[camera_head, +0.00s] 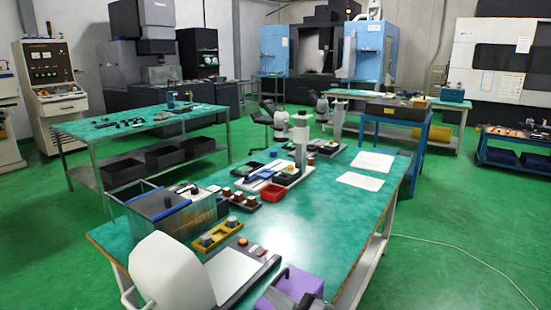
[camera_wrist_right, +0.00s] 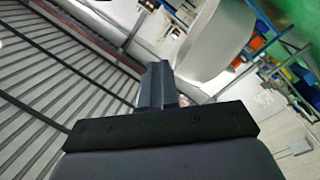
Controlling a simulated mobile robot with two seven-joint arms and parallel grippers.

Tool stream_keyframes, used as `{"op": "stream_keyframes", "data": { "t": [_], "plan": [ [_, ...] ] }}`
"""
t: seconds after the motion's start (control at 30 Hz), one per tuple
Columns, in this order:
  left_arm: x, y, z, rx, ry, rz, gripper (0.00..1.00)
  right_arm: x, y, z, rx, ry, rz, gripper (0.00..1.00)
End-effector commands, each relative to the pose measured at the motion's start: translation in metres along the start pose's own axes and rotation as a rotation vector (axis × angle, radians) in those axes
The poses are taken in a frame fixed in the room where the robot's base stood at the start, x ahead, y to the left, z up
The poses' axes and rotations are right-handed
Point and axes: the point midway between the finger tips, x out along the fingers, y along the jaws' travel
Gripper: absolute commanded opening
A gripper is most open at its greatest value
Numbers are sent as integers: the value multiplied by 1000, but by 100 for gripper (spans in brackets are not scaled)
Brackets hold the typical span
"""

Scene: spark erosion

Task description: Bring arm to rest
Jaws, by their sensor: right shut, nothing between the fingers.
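My right gripper shows in the right wrist view, its dark fingers (camera_wrist_right: 157,78) together with nothing between them. A black bar and a grey gripper body lie below the fingers. The fingers point up the picture, toward a smooth white rounded shape. In the head view, dark parts show at the bottom edge beside a purple block (camera_head: 305,283); I cannot tell how much of them is my right gripper. My left gripper is not in view.
The green-topped table (camera_head: 300,215) fills the near middle, with a microscope (camera_head: 301,140), a metal box (camera_head: 172,212), a yellow tray (camera_head: 215,236) and white sheets (camera_head: 373,161). A second green table (camera_head: 135,122) stands behind left. Green floor (camera_head: 470,210) is open at right.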

Motion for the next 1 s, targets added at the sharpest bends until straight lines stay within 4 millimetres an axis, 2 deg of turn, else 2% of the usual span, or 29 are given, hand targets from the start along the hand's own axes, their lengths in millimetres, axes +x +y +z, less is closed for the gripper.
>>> {"op": "stream_keyframes", "data": {
  "t": [0.03,0.17,0.37,0.63,0.8,0.9,1.0],
  "plan": [
    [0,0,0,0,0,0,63,-11,-12,5,76,-29,21,0],
    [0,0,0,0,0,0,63,-40,-31,21,236,-118,77,0],
    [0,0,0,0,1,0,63,-96,-63,52,467,-283,154,0],
    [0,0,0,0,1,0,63,-196,-112,90,730,-550,237,0],
    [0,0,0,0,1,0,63,-262,-139,102,849,-709,272,0],
    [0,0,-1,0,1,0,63,-291,-150,105,892,-777,283,0],
    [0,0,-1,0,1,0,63,-308,-156,106,917,-817,290,0]
  ]
}}
